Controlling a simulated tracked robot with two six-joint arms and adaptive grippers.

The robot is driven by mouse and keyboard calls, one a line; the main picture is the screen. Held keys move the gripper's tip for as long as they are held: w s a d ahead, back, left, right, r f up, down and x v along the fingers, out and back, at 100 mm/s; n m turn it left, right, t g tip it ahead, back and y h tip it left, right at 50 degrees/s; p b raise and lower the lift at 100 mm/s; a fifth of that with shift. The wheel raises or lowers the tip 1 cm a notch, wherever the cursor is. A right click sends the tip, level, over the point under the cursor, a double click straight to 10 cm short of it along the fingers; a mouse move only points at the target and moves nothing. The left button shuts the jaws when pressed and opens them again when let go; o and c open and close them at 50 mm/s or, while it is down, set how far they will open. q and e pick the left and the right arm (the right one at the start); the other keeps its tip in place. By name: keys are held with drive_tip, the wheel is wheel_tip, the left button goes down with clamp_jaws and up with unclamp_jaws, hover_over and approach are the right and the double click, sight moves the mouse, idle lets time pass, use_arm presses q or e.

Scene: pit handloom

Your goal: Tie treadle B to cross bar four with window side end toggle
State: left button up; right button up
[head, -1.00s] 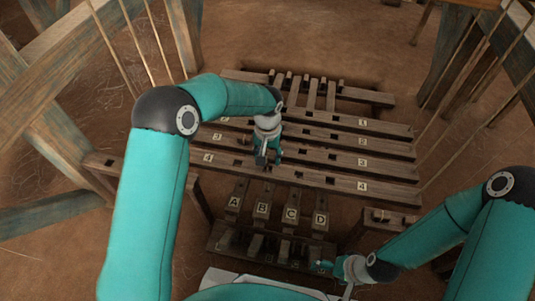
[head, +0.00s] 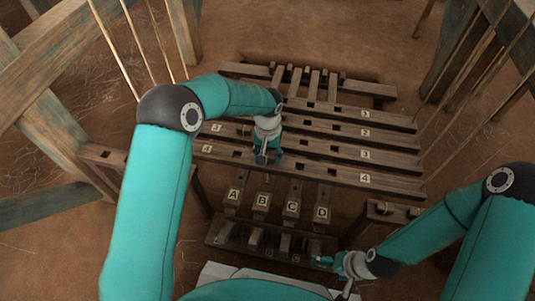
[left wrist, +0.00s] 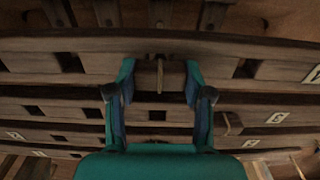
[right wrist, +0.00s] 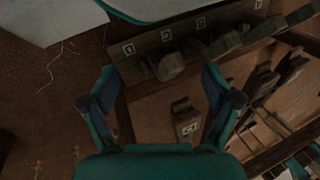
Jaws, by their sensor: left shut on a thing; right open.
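Cross bar four (head: 320,176) is the nearest of the slotted wooden bars, with a 4 label near each end. Treadle B (head: 262,203) lies below it between A and C. My left gripper (head: 266,158) is over cross bar four, left of its middle. In the left wrist view, its fingers (left wrist: 159,80) are shut on a small dark toggle (left wrist: 150,57) held crosswise, with a pale cord (left wrist: 160,76) hanging from it. The toggle's contact with the bar is unclear. My right gripper (head: 328,262) is open and empty near the treadles' near ends, right of D.
Cross bars one to three lie beyond bar four. Loom posts and thin rods (head: 120,50) stand at both sides. Bare earth floor surrounds them.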

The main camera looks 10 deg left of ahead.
use_arm(q)
drive_tip(key=o, duration=1.1)
drive_tip(key=shift+c, duration=0.2)
wheel_tip(320, 180, up, 12)
